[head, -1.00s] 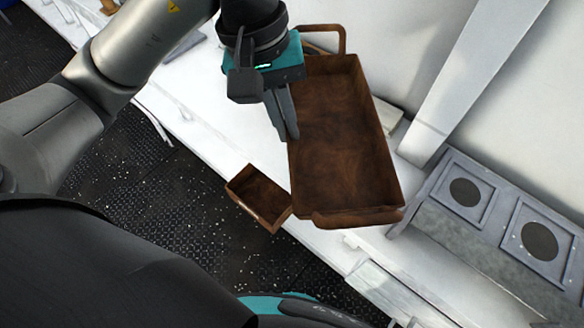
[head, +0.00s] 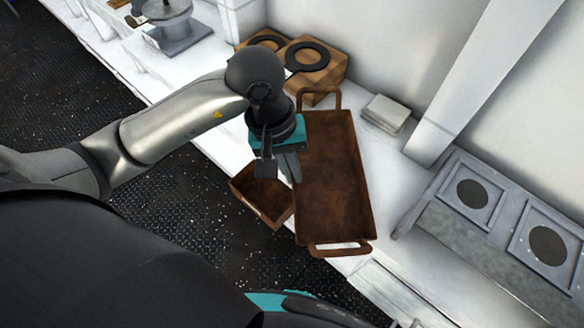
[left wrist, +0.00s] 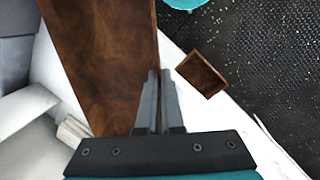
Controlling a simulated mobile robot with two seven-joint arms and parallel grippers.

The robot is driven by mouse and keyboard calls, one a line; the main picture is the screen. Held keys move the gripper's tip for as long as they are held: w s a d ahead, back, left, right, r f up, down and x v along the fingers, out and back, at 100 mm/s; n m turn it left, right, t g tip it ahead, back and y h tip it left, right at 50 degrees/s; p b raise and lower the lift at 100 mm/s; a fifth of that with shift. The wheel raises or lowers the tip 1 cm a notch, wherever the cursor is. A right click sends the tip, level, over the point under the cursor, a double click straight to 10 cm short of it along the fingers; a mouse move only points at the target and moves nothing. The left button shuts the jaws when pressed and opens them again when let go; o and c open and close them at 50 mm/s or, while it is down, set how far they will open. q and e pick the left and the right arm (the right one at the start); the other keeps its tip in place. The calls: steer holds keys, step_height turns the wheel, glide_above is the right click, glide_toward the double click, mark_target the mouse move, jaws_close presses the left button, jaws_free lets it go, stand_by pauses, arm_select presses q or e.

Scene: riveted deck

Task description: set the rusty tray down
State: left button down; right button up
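The rusty tray (head: 338,185) is a long brown tray with a loop handle at each end, over the white counter in the head view. It looks about level, and I cannot tell whether its underside touches the counter. My left gripper (head: 292,168) is at the middle of the tray's left long side, fingers pointing down and shut on its wall. In the left wrist view the fingers (left wrist: 159,102) are close together with the tray's edge between them, and the tray (left wrist: 100,55) fills the upper left. My right gripper is not in view.
A small open brown box (head: 262,194) is at the counter's front edge, close left of the tray. A wooden block with black rings (head: 306,62) is behind the far handle. A pale stack (head: 386,113) lies right of the tray. A grey unit with round plates (head: 490,215) is further right.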

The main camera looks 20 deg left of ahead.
arm_select(q)
steer(key=shift+w, duration=0.1)
steer(key=shift+f, duration=0.2)
steer(key=c, duration=1.1)
jaws_free()
steer(key=shift+r, duration=0.15)
